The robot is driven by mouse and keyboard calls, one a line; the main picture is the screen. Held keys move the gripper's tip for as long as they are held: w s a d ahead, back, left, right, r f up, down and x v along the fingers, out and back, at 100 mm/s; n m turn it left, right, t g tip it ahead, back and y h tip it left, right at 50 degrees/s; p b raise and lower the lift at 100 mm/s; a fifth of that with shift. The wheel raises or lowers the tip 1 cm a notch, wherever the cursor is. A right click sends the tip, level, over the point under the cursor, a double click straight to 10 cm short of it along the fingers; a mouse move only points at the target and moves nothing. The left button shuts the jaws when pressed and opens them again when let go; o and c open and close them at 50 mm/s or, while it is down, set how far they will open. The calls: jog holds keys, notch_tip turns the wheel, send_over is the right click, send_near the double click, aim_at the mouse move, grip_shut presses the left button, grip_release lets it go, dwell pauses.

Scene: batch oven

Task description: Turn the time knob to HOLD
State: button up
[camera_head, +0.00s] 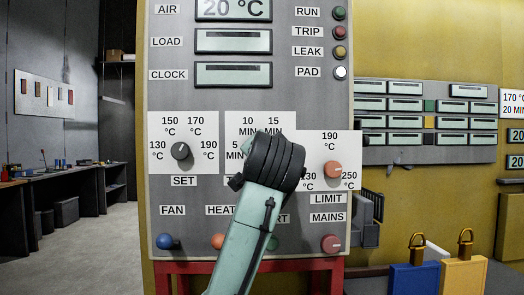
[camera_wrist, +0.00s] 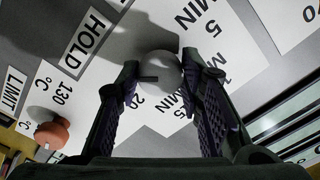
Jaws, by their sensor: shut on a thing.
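The time knob (camera_wrist: 163,65) is a round pale grey knob, seen in the wrist view between the fingertips of my gripper (camera_wrist: 160,73). My gripper is shut on it, one finger on each side. A short dark mark shows on the knob's left side and points roughly left in the picture. Around it the scale plate (camera_wrist: 230,62) carries 5, 10 and 15 MIN and a 20. The HOLD label (camera_wrist: 85,42) lies to the upper left of the knob. In the head view my wrist hides the knob and part of its scale.
The dark SET knob (camera_head: 180,151) is left of my wrist. The orange LIMIT knob (camera_head: 333,169) is close on the right. Below are the blue FAN (camera_head: 165,241), orange HEAT (camera_head: 218,241) and red MAINS (camera_head: 331,244) controls. Displays (camera_head: 233,41) sit above.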

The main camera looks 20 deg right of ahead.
jog(key=shift+m, duration=1.2)
jog(key=o, duration=1.2)
jog(key=shift+c, duration=0.2)
jog(key=v, duration=1.2)
